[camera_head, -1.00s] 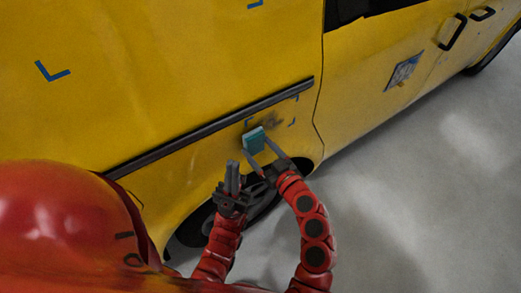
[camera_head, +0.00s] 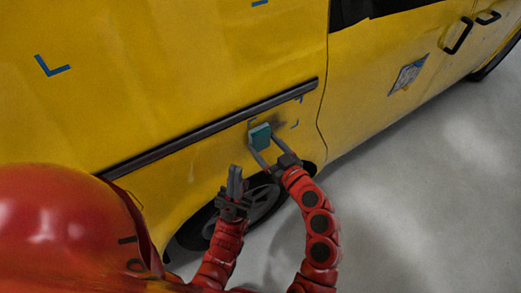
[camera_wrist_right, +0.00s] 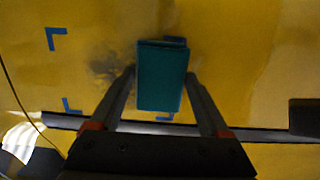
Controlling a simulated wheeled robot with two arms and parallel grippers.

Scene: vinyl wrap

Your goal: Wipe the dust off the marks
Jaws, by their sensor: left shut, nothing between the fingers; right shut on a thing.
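My right gripper (camera_head: 262,146) is shut on a teal block-shaped wiper (camera_head: 260,136), held at the yellow van's side panel just below the dark trim strip. In the right wrist view the wiper (camera_wrist_right: 161,77) sits between the two fingers (camera_wrist_right: 160,85). Blue corner marks (camera_wrist_right: 57,38) frame the patch there, and the wiper partly covers those on one side. Dark dust (camera_wrist_right: 110,63) shows beside the wiper, inside the marks. I cannot tell whether the wiper touches the panel. My left gripper (camera_head: 235,172) is shut and empty, below and left of the wiper, in front of the wheel.
The yellow van (camera_head: 200,60) fills the left and top. Its dark trim strip (camera_head: 215,127) runs just above the marked patch. A wheel (camera_head: 262,203) lies behind my arms. A sticker (camera_head: 407,75) is on the front door. Grey floor (camera_head: 420,190) is clear at right.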

